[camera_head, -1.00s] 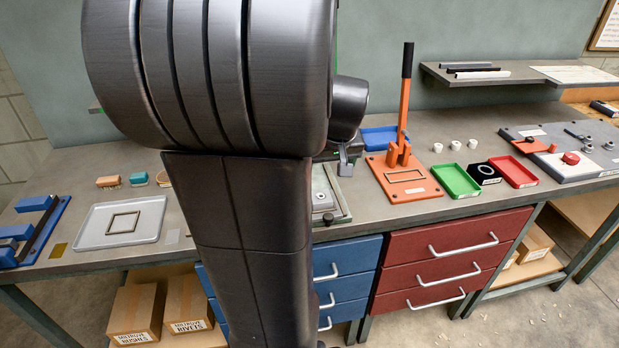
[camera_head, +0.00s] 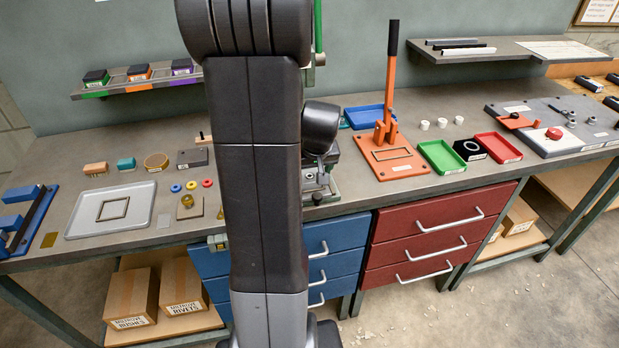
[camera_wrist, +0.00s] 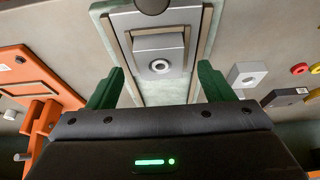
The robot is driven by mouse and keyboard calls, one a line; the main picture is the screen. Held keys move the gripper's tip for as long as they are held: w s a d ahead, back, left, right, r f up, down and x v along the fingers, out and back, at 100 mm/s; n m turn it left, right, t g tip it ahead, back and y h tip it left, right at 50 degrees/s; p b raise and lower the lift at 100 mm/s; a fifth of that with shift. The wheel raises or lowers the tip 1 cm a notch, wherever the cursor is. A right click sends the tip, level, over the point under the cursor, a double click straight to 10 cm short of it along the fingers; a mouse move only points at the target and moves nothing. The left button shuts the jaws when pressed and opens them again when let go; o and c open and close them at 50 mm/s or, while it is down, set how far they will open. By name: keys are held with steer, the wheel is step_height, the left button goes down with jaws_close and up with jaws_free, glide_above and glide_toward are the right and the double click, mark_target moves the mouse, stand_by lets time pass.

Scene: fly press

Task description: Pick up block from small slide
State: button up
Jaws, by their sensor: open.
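In the wrist view a small grey block (camera_wrist: 158,42) with a round hole in its face sits on the pale plate of the small slide (camera_wrist: 166,92), between two rails. My gripper (camera_wrist: 161,70) is open and empty. Its two green fingers stand on either side of the plate, a little short of the block. I cannot tell how high they are above it. In the head view the slide (camera_head: 322,188) shows just right of my arm, and most of it and my fingers are hidden.
The orange lever press (camera_head: 395,165) stands close to the right of the slide, with green (camera_head: 441,157) and red (camera_head: 497,148) trays beyond. Coloured rings and small blocks lie left of my arm, near a pale tray (camera_head: 80,224). A shelf (camera_head: 110,90) holds several blocks behind.

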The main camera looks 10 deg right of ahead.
steer(key=shift+x, duration=1.15)
steer(key=c, duration=1.2)
